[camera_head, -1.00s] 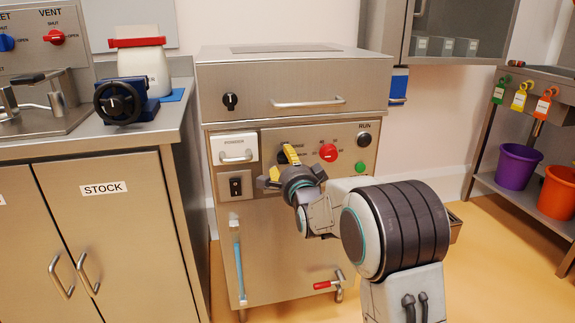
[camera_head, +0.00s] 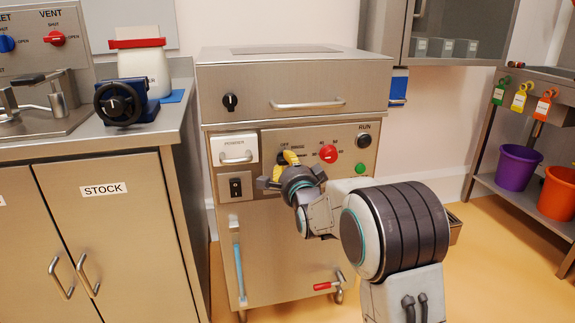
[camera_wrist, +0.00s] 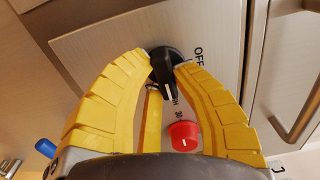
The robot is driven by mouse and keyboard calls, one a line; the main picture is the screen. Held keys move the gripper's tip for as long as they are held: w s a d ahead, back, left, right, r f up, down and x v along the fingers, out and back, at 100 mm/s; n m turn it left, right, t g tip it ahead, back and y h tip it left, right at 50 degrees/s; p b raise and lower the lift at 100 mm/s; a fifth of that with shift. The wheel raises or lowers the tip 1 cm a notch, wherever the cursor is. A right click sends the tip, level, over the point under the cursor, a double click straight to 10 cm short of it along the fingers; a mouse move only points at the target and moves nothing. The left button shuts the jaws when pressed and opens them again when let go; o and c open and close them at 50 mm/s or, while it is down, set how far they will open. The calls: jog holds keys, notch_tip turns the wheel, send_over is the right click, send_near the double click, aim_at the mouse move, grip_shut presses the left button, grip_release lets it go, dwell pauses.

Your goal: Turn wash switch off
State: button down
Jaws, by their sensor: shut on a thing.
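The wash switch is a black rotary knob (camera_wrist: 164,70) on the steel machine's front panel. In the wrist view it sits between the tips of my yellow gripper fingers (camera_wrist: 166,63), which are shut on it. The long end of its handle points down the picture, and the OFF label is to its right. A second label below OFF is partly hidden by a finger. In the head view my gripper (camera_head: 289,158) is at the panel and covers most of the knob, below the OFF label.
A red dial (camera_head: 328,152) is close to the right of my gripper, with a green button (camera_head: 361,168) and a black RUN knob (camera_head: 364,140) beyond. A black rocker switch (camera_head: 235,187) and the POWDER drawer (camera_head: 235,149) are to the left. A drawer handle (camera_head: 308,104) is above.

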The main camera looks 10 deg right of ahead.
jog(key=shift+n, duration=0.3)
jog(key=n, duration=0.3)
jog(key=shift+d+n, duration=0.1)
jog(key=shift+n, duration=0.3)
jog(key=n, duration=0.4)
jog(key=shift+r, duration=0.1)
jog(key=n, duration=0.5)
jog(key=shift+d+r, duration=0.1)
jog(key=shift+r+n, duration=0.1)
jog(key=shift+n, duration=1.9)
jog(key=c, duration=1)
grip_release()
